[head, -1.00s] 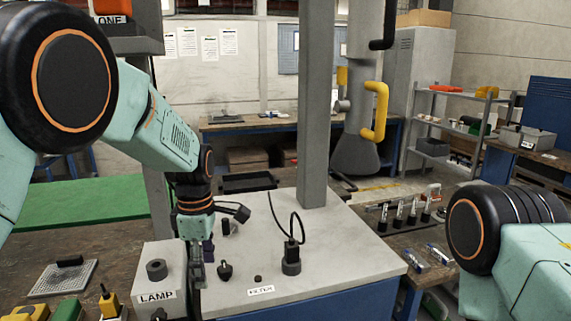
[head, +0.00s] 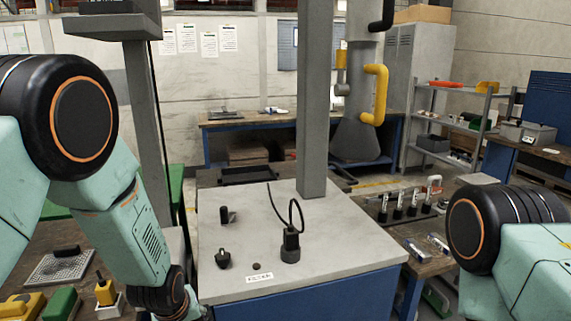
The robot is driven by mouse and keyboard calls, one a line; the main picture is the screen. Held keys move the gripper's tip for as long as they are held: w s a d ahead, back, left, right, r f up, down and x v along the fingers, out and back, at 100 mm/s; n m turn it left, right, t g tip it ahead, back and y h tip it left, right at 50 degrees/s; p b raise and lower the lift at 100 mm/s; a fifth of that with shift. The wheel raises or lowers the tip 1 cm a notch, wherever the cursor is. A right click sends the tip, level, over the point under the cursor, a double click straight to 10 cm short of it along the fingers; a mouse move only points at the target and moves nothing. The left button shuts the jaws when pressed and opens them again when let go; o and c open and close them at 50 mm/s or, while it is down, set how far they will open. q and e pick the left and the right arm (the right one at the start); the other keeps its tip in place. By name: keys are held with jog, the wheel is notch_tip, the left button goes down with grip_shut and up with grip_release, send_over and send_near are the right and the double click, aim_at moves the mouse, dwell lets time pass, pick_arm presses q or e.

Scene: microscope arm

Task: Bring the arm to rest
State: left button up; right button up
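The arm in the task cannot be singled out with certainty. A thick grey tube with a flared lower end (head: 358,139) hangs or stands behind the table. It carries a yellow handle (head: 376,95), a black handle (head: 381,20) and a small grey knob at its left. A grey column (head: 313,100) rises from the back of the pale tabletop (head: 325,240). My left arm reaches down at the left, and its wrist leaves the picture at the bottom, so its gripper is out of view. My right arm shows at the lower right; its gripper is out of view.
Small black pieces stand on the tabletop, including a looped-cable holder (head: 290,246) and a knob (head: 223,259). A grey post (head: 147,120) stands at the left. A tool rack (head: 405,208) is at the right.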

pick_arm(q)
jog(key=s+a+f+m+g+b, duration=0.1)
jog(key=s+f+b, duration=0.5)
jog(key=s+f, duration=0.7)
jog(key=s+a+f+m+g+b, duration=0.1)
jog(key=s+f+m+g+b, duration=0.2)
jog(key=s+f, duration=1)
jog(key=s+b, duration=0.3)
jog(key=s, duration=0.6)
jog(key=shift+m+g+b, duration=0.3)
jog(key=shift+g+b, duration=0.1)
jog(key=shift+s, duration=0.1)
